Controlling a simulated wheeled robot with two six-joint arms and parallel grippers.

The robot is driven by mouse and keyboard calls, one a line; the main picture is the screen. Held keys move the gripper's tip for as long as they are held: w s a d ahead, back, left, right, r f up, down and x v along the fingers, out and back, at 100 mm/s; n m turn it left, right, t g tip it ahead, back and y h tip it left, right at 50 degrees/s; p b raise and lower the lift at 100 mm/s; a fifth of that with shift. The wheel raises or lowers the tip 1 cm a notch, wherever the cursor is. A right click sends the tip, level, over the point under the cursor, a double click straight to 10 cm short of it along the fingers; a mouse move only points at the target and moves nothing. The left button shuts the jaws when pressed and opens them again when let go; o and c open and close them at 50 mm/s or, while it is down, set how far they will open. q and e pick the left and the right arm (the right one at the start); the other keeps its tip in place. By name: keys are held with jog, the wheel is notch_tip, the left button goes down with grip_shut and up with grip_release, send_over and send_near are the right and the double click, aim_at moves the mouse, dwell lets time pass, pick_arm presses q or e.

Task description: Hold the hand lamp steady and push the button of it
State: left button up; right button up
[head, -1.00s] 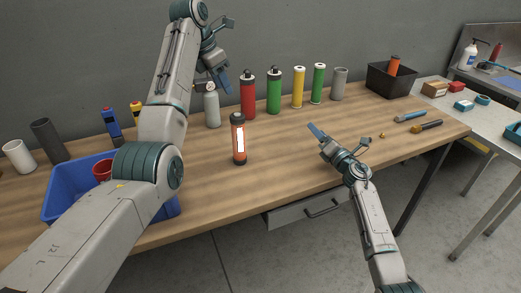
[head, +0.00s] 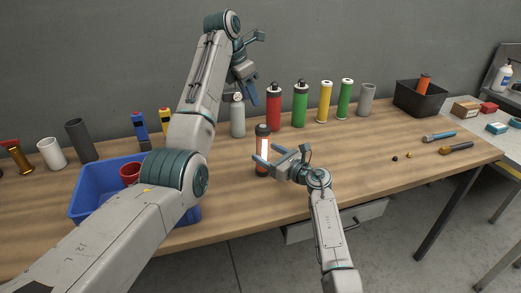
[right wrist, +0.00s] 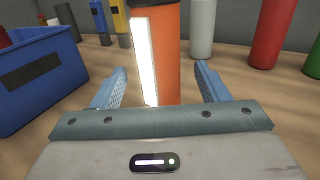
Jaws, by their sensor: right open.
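The hand lamp (head: 263,145) stands upright on the table, orange with a black top and a lit white strip; its button cannot be made out. In the right wrist view the lamp (right wrist: 167,50) fills the space ahead between the jaws. My right gripper (head: 267,156) is open, low at the lamp's front, with its blue fingers pointing at the lamp's body. The fingers do not grip it. My left gripper (head: 250,94) hangs fingers down, higher than the lamp in the head view, near the grey bottle; its jaw opening is unclear.
A blue bin (head: 95,187) with a red cup stands left, partly behind my left arm. A grey bottle (head: 238,118), a red cylinder (head: 273,108) and several green and yellow cylinders line the back. Tools (head: 455,148) lie at right.

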aim_at(258, 148)
jog(key=shift+x, duration=2.45)
pick_arm(q)
jog(key=shift+c, duration=0.3)
pick_arm(e)
jog(key=c, duration=1.2)
pick_arm(q)
grip_shut()
